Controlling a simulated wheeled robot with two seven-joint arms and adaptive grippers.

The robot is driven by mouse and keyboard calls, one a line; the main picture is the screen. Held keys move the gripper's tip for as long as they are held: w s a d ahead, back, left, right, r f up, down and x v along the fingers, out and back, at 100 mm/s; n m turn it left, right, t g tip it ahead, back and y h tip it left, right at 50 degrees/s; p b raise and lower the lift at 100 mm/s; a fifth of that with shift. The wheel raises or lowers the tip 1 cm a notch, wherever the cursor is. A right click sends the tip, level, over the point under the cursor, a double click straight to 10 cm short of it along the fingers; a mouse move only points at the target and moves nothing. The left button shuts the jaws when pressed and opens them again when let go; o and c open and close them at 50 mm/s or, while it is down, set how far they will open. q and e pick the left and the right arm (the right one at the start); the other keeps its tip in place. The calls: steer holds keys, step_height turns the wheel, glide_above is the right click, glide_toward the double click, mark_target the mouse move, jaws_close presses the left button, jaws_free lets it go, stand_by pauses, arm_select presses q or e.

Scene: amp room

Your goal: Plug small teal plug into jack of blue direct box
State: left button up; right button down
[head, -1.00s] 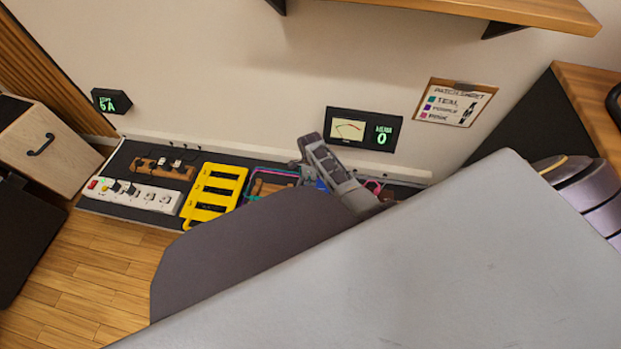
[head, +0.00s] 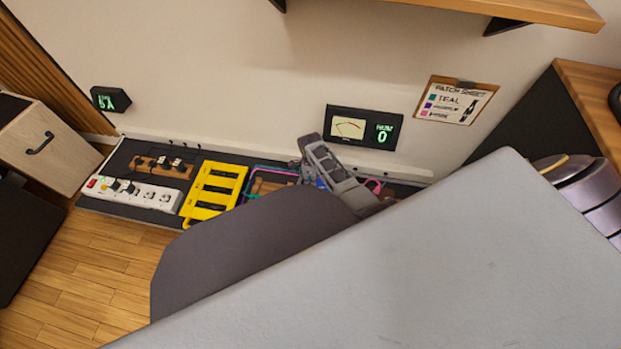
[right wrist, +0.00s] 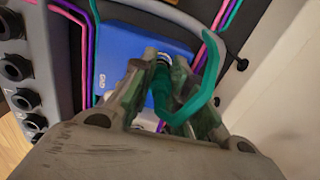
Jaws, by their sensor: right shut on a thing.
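My right gripper (right wrist: 164,64) is shut on the small teal plug (right wrist: 160,80), right over the lower part of the box. The plug's far end points at the box, with a light metal ring there. The jack is hidden, so I cannot tell whether the plug is in it. The teal cable (right wrist: 207,88) loops away to the right. In the head view my right gripper (head: 320,160) covers most of the box. My left gripper is not in view.
Pink, purple and teal cables (right wrist: 85,45) run beside the box. A grey unit with black sockets (right wrist: 16,68) stands at the left. A yellow slotted rack (head: 213,190) and a white power strip (head: 135,193) lie along the board. The meter (head: 362,129) reads 0.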

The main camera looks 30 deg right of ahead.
steer(key=c, duration=1.3)
jaws_free()
steer(key=shift+r, duration=0.2)
steer(key=shift+r, duration=5.8)
